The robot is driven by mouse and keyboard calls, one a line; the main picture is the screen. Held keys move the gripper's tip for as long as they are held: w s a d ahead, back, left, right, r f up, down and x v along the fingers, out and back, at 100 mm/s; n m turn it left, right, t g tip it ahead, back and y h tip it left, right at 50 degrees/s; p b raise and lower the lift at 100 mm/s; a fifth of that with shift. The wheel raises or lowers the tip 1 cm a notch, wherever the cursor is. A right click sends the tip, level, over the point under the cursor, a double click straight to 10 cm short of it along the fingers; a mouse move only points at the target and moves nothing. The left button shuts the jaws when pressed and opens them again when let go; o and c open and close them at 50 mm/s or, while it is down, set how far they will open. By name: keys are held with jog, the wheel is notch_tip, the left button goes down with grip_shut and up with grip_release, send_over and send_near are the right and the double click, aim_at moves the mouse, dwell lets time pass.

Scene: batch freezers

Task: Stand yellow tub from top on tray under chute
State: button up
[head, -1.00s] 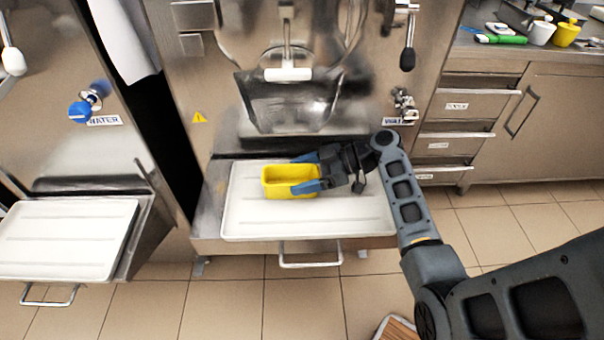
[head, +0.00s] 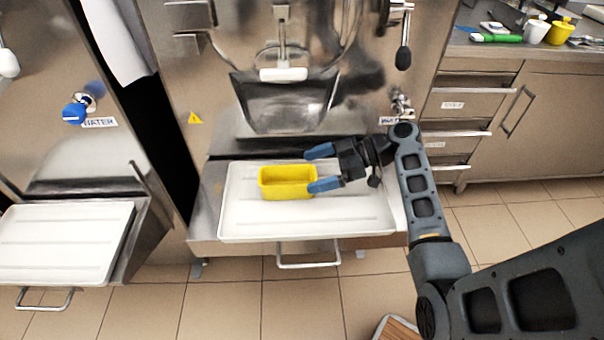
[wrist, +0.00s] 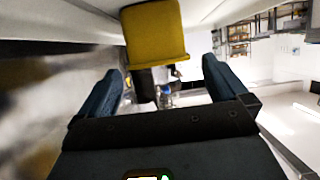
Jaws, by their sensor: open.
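The yellow tub (head: 288,190) stands upright on the white tray (head: 345,222), left of the tray's middle, below the machine's chute (head: 285,104). It looks empty. My gripper (head: 324,168) is open, just right of the tub, with its blue fingers pointing left. The near fingertip is close to the tub's right end; I cannot tell whether it touches. In the wrist view the tub (wrist: 155,35) is ahead of the two spread fingers, with nothing between them.
A second machine with its own white tray (head: 62,242) stands at the left. The counter (head: 490,48) at the back right holds a white cup (head: 536,31), a yellow cup (head: 560,33) and a green-handled tool (head: 496,38). A tray handle (head: 308,262) sticks out in front.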

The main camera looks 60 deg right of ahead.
jog(key=v, duration=0.7)
